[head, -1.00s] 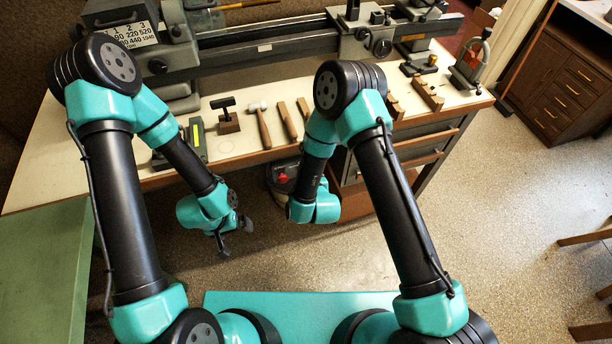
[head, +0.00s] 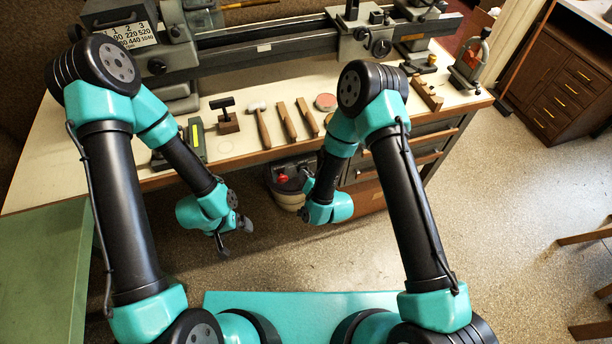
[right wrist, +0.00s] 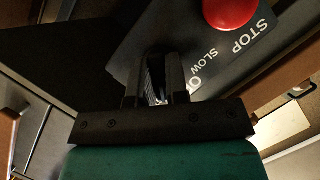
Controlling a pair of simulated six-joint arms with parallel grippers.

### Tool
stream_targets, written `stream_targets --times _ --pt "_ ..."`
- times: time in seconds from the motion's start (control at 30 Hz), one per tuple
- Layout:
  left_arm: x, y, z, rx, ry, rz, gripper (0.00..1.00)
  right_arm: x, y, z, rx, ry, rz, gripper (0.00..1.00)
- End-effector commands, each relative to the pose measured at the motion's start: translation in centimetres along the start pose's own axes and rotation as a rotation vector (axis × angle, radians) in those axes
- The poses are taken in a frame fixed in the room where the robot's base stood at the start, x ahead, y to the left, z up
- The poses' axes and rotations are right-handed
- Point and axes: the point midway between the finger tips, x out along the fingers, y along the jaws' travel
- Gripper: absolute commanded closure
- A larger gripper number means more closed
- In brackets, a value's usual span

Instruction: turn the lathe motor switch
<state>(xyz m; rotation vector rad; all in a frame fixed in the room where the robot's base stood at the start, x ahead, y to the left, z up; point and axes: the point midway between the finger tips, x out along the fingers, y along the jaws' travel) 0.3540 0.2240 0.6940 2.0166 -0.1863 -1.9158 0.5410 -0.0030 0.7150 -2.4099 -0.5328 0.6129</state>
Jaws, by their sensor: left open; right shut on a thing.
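The lathe motor switch panel (right wrist: 205,50) is a dark plate with white lettering reading STOP and SLOW, partly covered by my fingers. A red button (right wrist: 229,10) sits at its top; in the head view the red button (head: 282,178) shows below the bench's front edge. My right gripper (right wrist: 160,85) is at the panel, its fingers closed on a small part that they mostly hide, probably the switch handle. In the head view my right gripper is mostly hidden by its wrist. My left gripper (head: 234,236) is open and empty, hanging in front of the bench.
The lathe (head: 280,45) runs along the back of the bench (head: 95,160). A bucket (head: 288,198) stands below the switch. The floor in front is clear.

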Motion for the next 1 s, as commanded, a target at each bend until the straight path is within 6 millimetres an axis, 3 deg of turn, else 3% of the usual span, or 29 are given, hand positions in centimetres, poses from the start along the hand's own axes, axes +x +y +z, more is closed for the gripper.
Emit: stream_targets --times 0.47,0.5,0.73,1.0 --pt "0.00 0.00 0.00 0.000 0.000 0.000 0.02 0.01 -0.01 -0.05 0.020 0.002 -0.010 1.00" --pt "0.00 0.00 0.00 0.000 0.000 0.000 0.02 0.01 -0.01 -0.05 0.020 0.002 -0.009 0.82" --pt "0.00 0.00 0.00 0.000 0.000 0.000 0.02 0.01 0.00 -0.03 0.020 0.001 -0.009 0.60" --pt "0.00 0.00 0.00 0.000 0.000 0.000 0.02 -0.05 -0.01 0.00 0.020 0.000 -0.009 0.60"
